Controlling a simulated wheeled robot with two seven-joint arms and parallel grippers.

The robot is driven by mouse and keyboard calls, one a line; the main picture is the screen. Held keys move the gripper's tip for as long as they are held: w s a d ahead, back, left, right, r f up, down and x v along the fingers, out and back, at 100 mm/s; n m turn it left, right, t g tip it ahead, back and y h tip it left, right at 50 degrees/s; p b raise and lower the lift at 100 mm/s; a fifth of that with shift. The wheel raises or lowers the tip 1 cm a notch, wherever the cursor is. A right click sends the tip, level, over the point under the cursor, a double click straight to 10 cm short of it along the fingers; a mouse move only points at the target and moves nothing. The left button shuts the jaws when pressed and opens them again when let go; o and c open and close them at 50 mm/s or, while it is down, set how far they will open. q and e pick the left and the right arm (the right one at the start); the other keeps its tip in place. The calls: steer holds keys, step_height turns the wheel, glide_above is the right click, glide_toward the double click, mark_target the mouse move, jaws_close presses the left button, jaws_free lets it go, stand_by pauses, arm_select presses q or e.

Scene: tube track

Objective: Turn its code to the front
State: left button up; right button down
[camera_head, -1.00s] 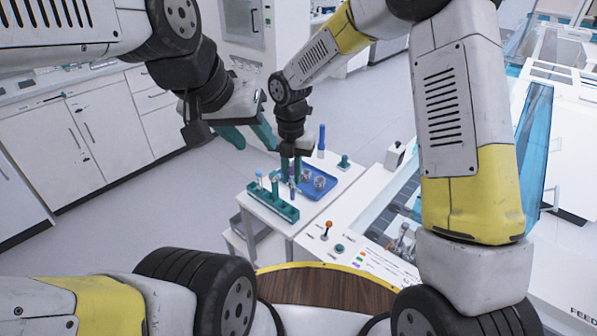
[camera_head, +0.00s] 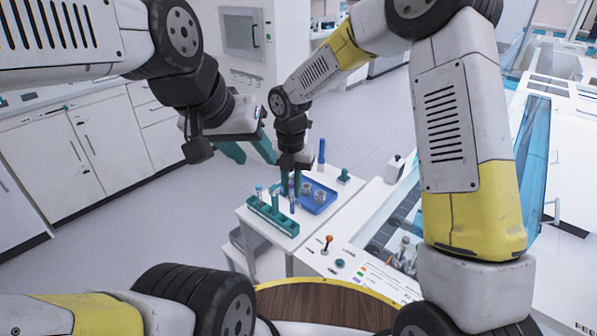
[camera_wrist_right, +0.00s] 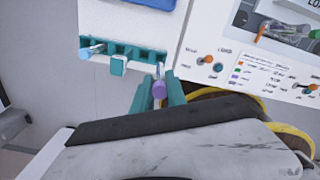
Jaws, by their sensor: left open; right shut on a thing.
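My right gripper (camera_head: 291,190) reaches down over the small white table at the teal rack (camera_head: 280,223). In the right wrist view, its teal fingers (camera_wrist_right: 160,94) are shut on a tube with a purple cap (camera_wrist_right: 159,89), close to the front edge of the rack (camera_wrist_right: 130,50). I cannot tell whether the tube's lower end is in the rack. No code can be read on the tube in either view.
The rack holds other tubes, including a blue-capped one (camera_wrist_right: 88,53). A blue tray (camera_head: 321,207) with small round items lies behind it, with a tall blue tube (camera_head: 321,155) nearby. A white panel with an orange-topped lever (camera_head: 328,239) stands at the right front.

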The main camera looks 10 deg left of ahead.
mark_target(292, 213)
steer(key=shift+f, duration=3.9)
steer(key=n, duration=0.4)
steer(key=shift+f, duration=0.15)
steer(key=c, duration=1.3)
jaws_free()
steer(key=shift+o, duration=0.2)
